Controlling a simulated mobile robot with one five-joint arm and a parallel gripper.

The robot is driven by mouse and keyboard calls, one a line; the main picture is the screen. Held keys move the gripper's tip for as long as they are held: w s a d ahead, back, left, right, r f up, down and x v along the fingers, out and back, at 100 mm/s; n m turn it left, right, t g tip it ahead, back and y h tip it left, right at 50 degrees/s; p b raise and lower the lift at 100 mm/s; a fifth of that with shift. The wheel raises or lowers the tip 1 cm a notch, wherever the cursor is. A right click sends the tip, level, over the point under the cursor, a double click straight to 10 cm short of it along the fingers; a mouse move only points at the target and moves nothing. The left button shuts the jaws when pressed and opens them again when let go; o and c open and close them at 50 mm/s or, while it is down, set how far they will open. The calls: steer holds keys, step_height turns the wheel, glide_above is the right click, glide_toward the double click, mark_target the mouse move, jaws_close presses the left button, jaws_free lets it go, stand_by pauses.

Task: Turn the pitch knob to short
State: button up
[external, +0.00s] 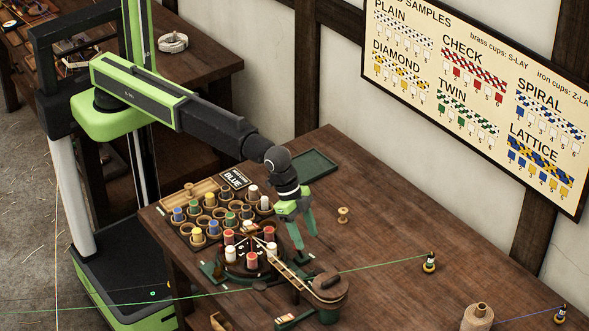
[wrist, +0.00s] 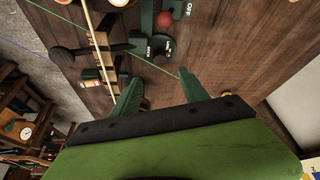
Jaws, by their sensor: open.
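My gripper (external: 300,243) is open and empty, pointing down above the table just behind the rope machine (external: 262,280). Its two green fingers also show apart in the wrist view (wrist: 157,88). In the wrist view, ahead of the fingertips, a dark green fitting (wrist: 150,45) carries small labels that I cannot read. A red button (wrist: 165,19) stands by an OFF label beyond it. I cannot tell for certain which part is the pitch knob or where it points. Nothing touches my fingers.
Cups with coloured bobbins (external: 205,215) fill the table's left part. A green tray (external: 314,165) lies at the back. A wooden spool (external: 343,215) stands to the right. A green cord (external: 385,264) crosses the front. The table's right side is mostly clear.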

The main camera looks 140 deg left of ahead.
mark_target(319, 272)
steer(key=b+x, duration=0.9)
steer(key=x, duration=0.3)
steer(key=shift+f+b, duration=0.1)
steer(key=shift+b, duration=0.25)
jaws_close()
